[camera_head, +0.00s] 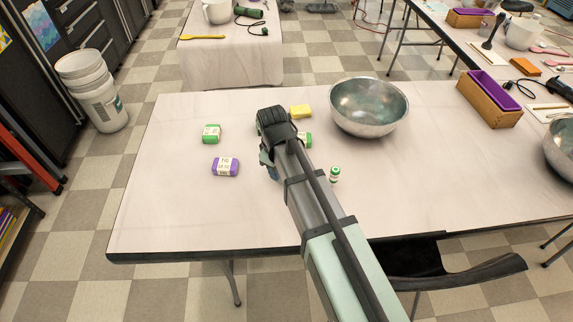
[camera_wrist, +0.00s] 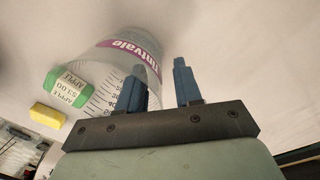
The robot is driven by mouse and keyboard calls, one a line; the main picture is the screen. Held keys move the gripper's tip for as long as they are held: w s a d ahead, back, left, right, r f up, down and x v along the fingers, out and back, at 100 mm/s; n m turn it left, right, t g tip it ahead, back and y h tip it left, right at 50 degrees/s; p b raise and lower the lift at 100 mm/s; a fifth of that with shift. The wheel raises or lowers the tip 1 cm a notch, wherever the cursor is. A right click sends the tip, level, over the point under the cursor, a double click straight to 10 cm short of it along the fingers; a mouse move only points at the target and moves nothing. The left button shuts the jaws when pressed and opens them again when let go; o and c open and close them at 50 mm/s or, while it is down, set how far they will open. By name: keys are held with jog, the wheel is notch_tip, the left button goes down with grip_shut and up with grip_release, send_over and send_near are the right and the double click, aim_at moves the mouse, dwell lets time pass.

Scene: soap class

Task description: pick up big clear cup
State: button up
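The big clear cup (camera_wrist: 112,62) shows in the wrist view, see-through, with a purple lettered band and dark measuring marks. In the head view I cannot make it out; my arm covers that part of the table. My gripper (camera_wrist: 160,83) has two blue fingers spread apart with a gap between them. In the picture the left finger overlaps the cup, and the cup's right edge falls between the fingers. I cannot tell whether a finger touches it. In the head view my gripper (camera_head: 268,166) is low over the table, mostly hidden by my wrist.
A green soap (camera_wrist: 70,87) and a yellow block (camera_wrist: 47,115) lie beside the cup. The head view shows another green soap (camera_head: 211,133), a purple soap (camera_head: 225,166), a small green-capped bottle (camera_head: 334,174) and a metal bowl (camera_head: 369,125). The table's (camera_head: 160,215) front left is clear.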

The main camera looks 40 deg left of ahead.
jog(key=shift+f, duration=0.85)
jog(key=shift+w, duration=0.1)
jog(key=shift+c, duration=0.2)
grip_shut()
